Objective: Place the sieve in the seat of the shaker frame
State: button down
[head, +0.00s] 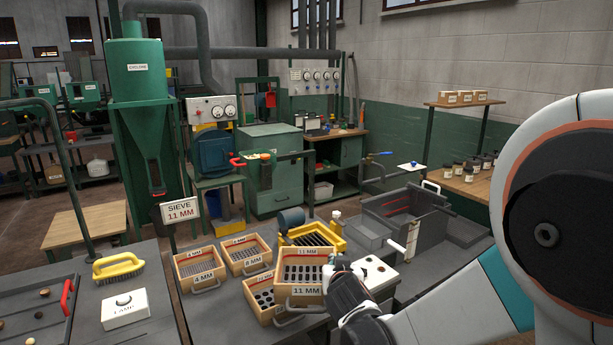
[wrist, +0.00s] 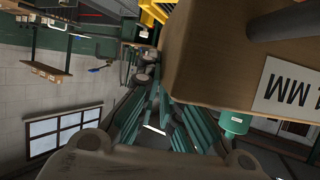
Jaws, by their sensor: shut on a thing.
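The 11 MM sieve (head: 299,290) is a wooden box with a slotted dark bottom and an "11 MM" label. My gripper (head: 334,274) is shut on its right side in the head view. In the wrist view the sieve's wooden wall (wrist: 215,60) fills the upper right, beside the fingers (wrist: 160,105). The sieve looks raised and overlaps another sieve below it. The yellow shaker frame (head: 337,243) stands just behind it, with a dark motor at its left. The held sieve hides part of the frame, so its seat is only partly visible.
A sign (head: 180,211) reads "SIEVE 11 MM". A grey trough (head: 405,215) stands at right. A yellow brush (head: 118,266) lies at left.

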jog(key=s+d+r+m+h, duration=0.1)
jog(key=s+d+m+h, duration=0.15)
jog(key=d, duration=0.35)
jog(key=s+d+m+h, duration=0.1)
jog(key=s+d+h, duration=0.1)
jog(key=s+d, duration=0.35)
jog(key=n+y, duration=0.5)
jog(key=y, duration=0.1)
send_over(313, 278)
jog(key=shift+s+f, duration=0.1)
jog(key=shift+f, duration=0.4)
jog(key=w+a+r+n+g+y, duration=0.1)
jog(key=w+a+n+y, duration=0.1)
jog(key=a, duration=0.8)
jog(key=w+a+r+n+g+y, duration=0.1)
jog(key=a+n+y, duration=0.2)
jog(key=a, duration=0.8)
jog(key=shift+w+y, duration=0.35)
jog(key=shift+w, duration=0.05)
jog(key=shift+a+f, duration=0.1)
jog(key=shift+f, duration=0.05)
notch_tip(313, 278, down, 20)
jog(key=b, duration=0.7)
jog(key=shift+b, duration=0.3)
jog(key=shift+r, duration=0.25)
